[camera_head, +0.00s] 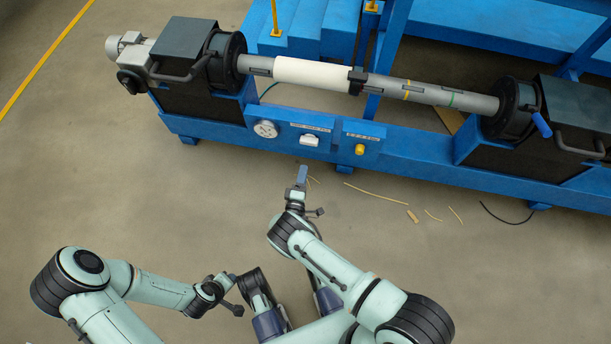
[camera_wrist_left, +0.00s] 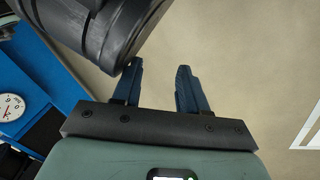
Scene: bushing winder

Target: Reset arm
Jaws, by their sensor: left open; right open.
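My right gripper (camera_head: 302,176) is in the head view, held out over the floor just in front of the blue winder machine. Its blue fingers show nearly edge-on, with nothing seen between them. My left gripper (camera_head: 233,278) is low in the head view, close to my own body, with its fingers small there. In the left wrist view its two blue fingers (camera_wrist_left: 159,76) stand apart with only bare floor between them. A large black rounded part of my own body is close to its fingertips.
The blue winder frame (camera_head: 420,158) holds a grey shaft with a white sleeve (camera_head: 312,74). A gauge (camera_head: 265,129) and a yellow knob (camera_head: 360,149) sit on its front. Thin scraps (camera_head: 375,193) and a dark cable lie on the floor. Open floor is at left.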

